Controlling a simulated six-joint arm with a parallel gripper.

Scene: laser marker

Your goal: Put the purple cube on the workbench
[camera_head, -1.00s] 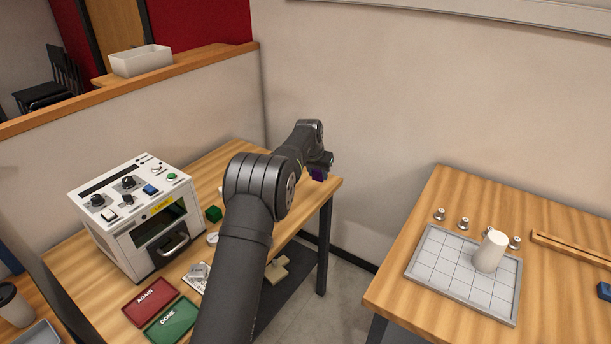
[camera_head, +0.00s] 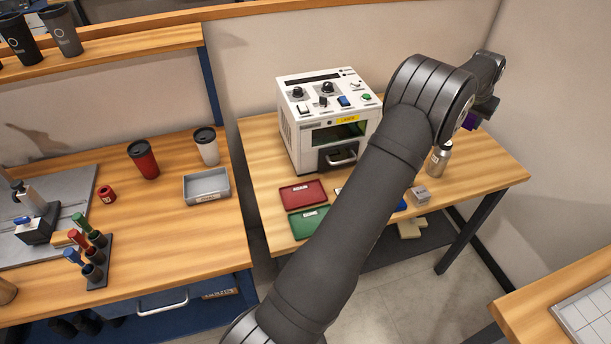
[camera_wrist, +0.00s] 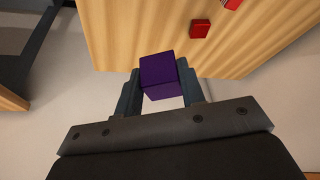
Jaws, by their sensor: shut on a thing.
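My gripper (camera_head: 484,108) is shut on the purple cube (camera_head: 469,121) at the upper right of the head view, mostly hidden by my arm. In the wrist view the purple cube (camera_wrist: 158,72) sits between the two fingers, held near a wooden table edge. A wooden bench (camera_head: 235,225) with tools stands at the left of the head view. A middle wooden table (camera_head: 500,165) carries the white laser machine (camera_head: 325,120). I cannot tell from the picture which surface is called the workbench.
The bench holds a red cup (camera_head: 143,160), a white cup (camera_head: 206,147), a grey tray (camera_head: 207,186) and a marker rack (camera_head: 92,262). A red tray (camera_head: 303,193), green tray (camera_head: 308,222) and metal bottle (camera_head: 439,160) are on the middle table. The bench front is clear.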

